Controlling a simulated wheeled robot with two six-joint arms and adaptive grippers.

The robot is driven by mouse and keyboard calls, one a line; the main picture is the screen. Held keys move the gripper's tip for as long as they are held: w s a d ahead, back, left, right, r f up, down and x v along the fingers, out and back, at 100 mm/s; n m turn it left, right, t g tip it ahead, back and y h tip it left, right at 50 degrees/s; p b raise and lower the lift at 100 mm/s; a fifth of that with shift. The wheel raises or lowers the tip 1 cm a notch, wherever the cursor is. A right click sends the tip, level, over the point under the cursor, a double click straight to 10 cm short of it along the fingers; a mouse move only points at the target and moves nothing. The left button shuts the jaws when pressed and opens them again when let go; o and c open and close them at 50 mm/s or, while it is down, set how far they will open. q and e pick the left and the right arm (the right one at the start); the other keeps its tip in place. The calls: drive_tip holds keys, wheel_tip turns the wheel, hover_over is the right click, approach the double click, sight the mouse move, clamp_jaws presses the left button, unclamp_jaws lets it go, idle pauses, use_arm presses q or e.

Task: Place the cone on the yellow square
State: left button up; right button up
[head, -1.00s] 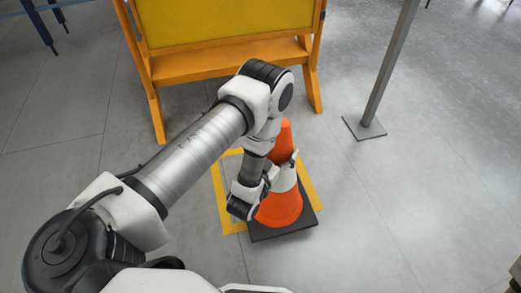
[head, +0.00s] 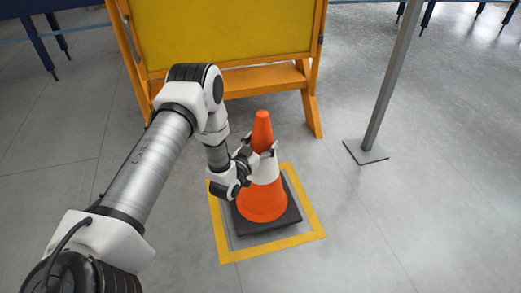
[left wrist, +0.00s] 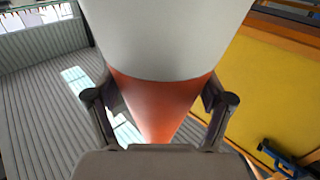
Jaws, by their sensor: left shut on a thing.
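An orange cone (head: 263,204) with a white band and a dark square base stands upright in the head view. Its base lies inside the outline of the yellow square (head: 319,226), which is a yellow taped frame on the grey floor. My left gripper (head: 262,155) is shut on the cone around its upper part, near the white band. In the left wrist view the cone (left wrist: 165,40) fills the middle between the two fingers of my left gripper (left wrist: 160,105). Whether the base touches the floor is hard to tell. My right gripper is not in view.
A yellow board on an orange wooden stand (head: 225,32) is close behind the square. A grey metal post with a flat square foot (head: 366,152) stands to the right. Blue barrier legs (head: 58,45) show at the back left. The floor at the front right is clear.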

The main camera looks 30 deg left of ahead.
use_arm(q)
drive_tip(key=shift+w+a, duration=0.3)
drive_tip(key=shift+a, duration=0.15)
wheel_tip(320, 180, down, 4)
drive_tip(key=b, duration=0.3)
drive_tip(key=shift+r, duration=0.35)
drive_tip(key=o, duration=1.7)
